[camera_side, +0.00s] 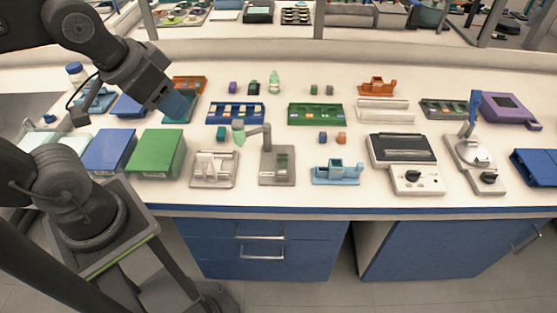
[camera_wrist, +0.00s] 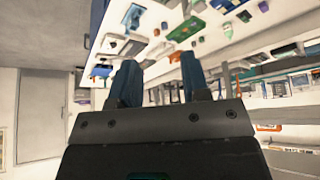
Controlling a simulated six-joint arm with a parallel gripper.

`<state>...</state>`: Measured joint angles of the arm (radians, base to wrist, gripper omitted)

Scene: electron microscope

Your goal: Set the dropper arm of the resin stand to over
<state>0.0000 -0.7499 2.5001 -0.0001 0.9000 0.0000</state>
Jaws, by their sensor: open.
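The resin stand (camera_side: 266,176) is a grey base near the front edge of the bench in the side view, with a greenish recess on it. Its dropper arm (camera_side: 254,131) reaches left from the post at the back of the base. The pale green dropper (camera_side: 238,134) at its end hangs left of the base, not above it. My gripper (camera_side: 178,106) is well to the left of the stand, raised above the bench. In the wrist view my gripper (camera_wrist: 160,82) shows two blue fingers spread apart with nothing between them. I cannot pick out the stand surely in the wrist view.
A white rack (camera_side: 213,170) stands just left of the stand, and a light blue holder (camera_side: 337,173) to its right. A blue-slotted tray (camera_side: 235,113) lies behind. A green box (camera_side: 157,154) and blue box (camera_side: 108,150) are on the left. Bare bench separates these things.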

